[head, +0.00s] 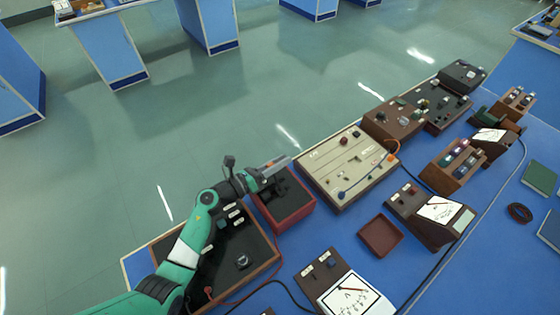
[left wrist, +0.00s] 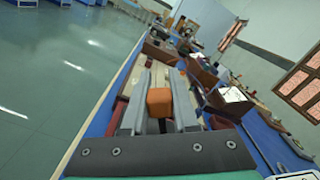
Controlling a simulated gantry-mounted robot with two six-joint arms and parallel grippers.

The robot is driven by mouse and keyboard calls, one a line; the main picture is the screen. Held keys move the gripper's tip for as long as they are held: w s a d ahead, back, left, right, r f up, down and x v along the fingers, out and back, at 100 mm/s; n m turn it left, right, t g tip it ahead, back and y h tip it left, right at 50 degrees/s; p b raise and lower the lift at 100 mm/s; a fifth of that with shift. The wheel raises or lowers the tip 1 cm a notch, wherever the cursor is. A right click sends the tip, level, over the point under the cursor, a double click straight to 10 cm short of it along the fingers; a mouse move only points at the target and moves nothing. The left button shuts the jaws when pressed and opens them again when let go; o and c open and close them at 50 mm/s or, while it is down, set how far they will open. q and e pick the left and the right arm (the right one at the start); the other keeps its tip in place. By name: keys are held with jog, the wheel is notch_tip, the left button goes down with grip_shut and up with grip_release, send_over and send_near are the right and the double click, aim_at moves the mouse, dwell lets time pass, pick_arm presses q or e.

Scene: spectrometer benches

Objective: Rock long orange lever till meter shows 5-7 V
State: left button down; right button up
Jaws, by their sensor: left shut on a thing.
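My left gripper (head: 275,166) reaches in over a red box with a black top (head: 288,203). In the left wrist view my left gripper (left wrist: 158,108) is shut on an orange block-shaped lever end (left wrist: 159,102), with a dark stem below it. In the head view the lever is hidden by the gripper. A meter (head: 440,210) with a white dial stands right of the cream board; its reading is too small to tell. A nearer meter (head: 352,298) is marked A and has a red needle. My right gripper is not in view.
A cream circuit board (head: 335,170) with an orange-ended lead lies right of the red box. A brown tray (head: 380,236) sits on the blue bench (head: 330,228). A dark panel (head: 240,262) lies under my left arm. Black cables cross the bench. Another meter (head: 490,136) stands further back.

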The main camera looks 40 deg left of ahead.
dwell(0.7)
pick_arm(q)
jog(key=shift+s+d+r+m+p, duration=0.2)
jog(key=shift+d+r+m+p, duration=0.2)
jog(key=shift+d+m, duration=0.55)
jog(key=m, duration=0.1)
jog(key=d+m, duration=0.1)
jog(key=shift+s+d+r+m, duration=0.2)
jog(key=shift+d+r+m, duration=0.1)
jog(key=shift+m, duration=0.05)
jog(key=shift+d+r+p, duration=0.1)
jog(key=shift+d+p, duration=0.25)
jog(key=shift+p, duration=0.15)
jog(key=shift+d, duration=0.1)
jog(key=c, duration=0.7)
grip_release()
jog(key=shift+s+d, duration=0.1)
jog(key=shift+d, duration=0.1)
jog(key=shift+a, duration=0.1)
